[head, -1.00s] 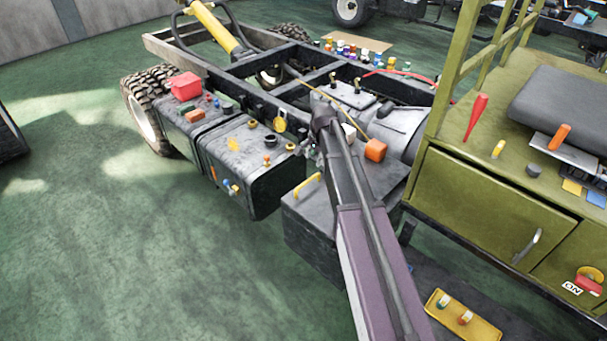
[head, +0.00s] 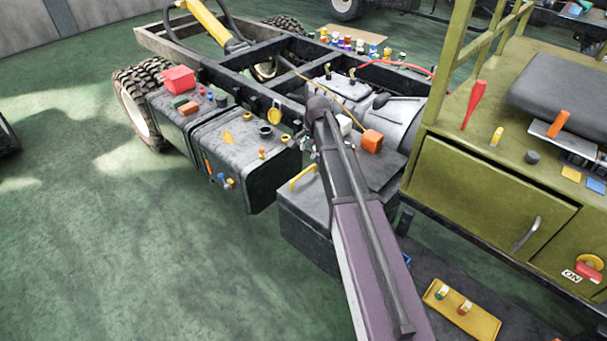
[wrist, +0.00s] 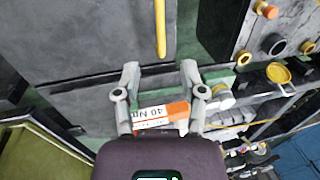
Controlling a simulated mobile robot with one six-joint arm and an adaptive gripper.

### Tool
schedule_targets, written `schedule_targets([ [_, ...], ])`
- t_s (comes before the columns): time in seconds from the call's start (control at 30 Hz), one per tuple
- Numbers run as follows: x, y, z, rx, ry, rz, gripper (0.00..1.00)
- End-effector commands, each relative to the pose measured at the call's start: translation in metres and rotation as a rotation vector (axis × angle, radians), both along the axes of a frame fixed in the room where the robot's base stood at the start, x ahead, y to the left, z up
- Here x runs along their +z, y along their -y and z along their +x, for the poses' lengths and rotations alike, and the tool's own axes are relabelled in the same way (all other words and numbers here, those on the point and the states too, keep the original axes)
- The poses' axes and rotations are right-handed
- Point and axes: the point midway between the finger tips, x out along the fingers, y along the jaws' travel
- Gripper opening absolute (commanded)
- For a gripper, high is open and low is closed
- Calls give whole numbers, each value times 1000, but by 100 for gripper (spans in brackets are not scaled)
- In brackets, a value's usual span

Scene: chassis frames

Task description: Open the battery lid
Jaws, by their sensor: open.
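The battery box has a flat dark grey lid (head: 308,207) with a yellow bar handle (head: 303,177) near its left edge. In the wrist view the handle (wrist: 160,30) stands upright in the picture, and the lid (wrist: 105,108) shows as a grey surface. My gripper (wrist: 159,75) is open and empty, its two fingers apart. The handle's lower end lies just beyond the fingertips, roughly centred between them, and I see no contact. In the head view my arm hides most of the gripper and part of the lid.
An orange cube (head: 372,141) sits behind my arm. A black tank (head: 240,150) with caps and small fittings stands left of the box. An olive cabinet (head: 480,195) stands close on the right.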

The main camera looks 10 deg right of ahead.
Motion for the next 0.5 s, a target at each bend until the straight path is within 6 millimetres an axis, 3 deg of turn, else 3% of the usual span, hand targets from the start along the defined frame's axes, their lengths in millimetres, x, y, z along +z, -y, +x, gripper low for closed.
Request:
schedule_targets([
  [0.5, -45, -5, 7, 1, 0, 0, 53],
])
